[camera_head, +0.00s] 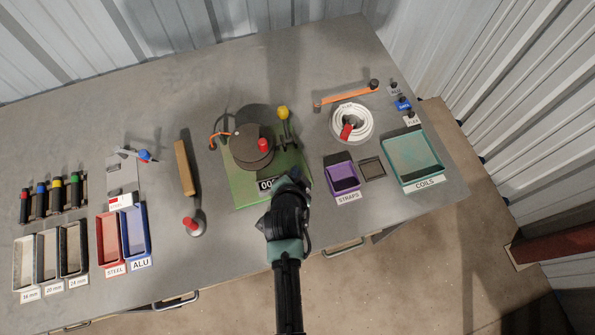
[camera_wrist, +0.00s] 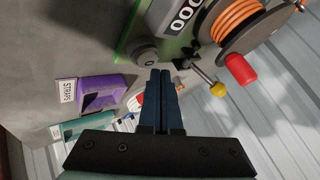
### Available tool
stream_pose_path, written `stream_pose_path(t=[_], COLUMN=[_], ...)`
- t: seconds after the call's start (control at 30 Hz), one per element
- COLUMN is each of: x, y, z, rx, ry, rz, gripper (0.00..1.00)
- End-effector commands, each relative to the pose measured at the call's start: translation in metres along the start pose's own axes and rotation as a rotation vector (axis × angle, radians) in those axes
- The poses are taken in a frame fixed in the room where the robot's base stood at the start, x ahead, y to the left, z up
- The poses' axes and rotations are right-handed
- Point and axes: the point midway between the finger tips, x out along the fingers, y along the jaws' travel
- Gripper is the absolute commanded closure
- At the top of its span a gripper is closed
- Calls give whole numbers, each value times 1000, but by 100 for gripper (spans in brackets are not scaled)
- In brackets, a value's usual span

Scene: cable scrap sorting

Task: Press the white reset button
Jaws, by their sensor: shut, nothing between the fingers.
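The winding machine has a green base (camera_head: 237,187) with a dark reel (camera_head: 250,150) and a counter (camera_head: 266,184) showing zeros. In the wrist view, the counter (camera_wrist: 184,18) is at the top and the reel (camera_wrist: 240,22) carries orange cable. A round grey button-like part (camera_wrist: 145,53) sits on the green base beside the counter; I cannot tell if it is the white reset button. My gripper (camera_wrist: 161,72) is shut and empty, its tips just below that part in the picture. In the head view, my gripper (camera_head: 293,178) covers the base's front right corner.
A yellow-knobbed lever (camera_wrist: 217,89) and a red handle (camera_wrist: 240,69) stand close right of my fingers. A purple straps bin (camera_head: 342,178), a white cable coil (camera_head: 352,122) and a green coils tray (camera_head: 413,160) lie to the right. A red-topped post (camera_head: 192,226) stands left.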

Motion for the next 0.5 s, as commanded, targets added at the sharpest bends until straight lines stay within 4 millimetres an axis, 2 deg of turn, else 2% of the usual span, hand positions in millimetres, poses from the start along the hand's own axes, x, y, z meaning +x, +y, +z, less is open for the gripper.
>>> stream_pose_path(t=[0.5], x=[-8], y=[-6], z=[-6], rx=[0], ry=[1], rz=[-1], gripper=[100])
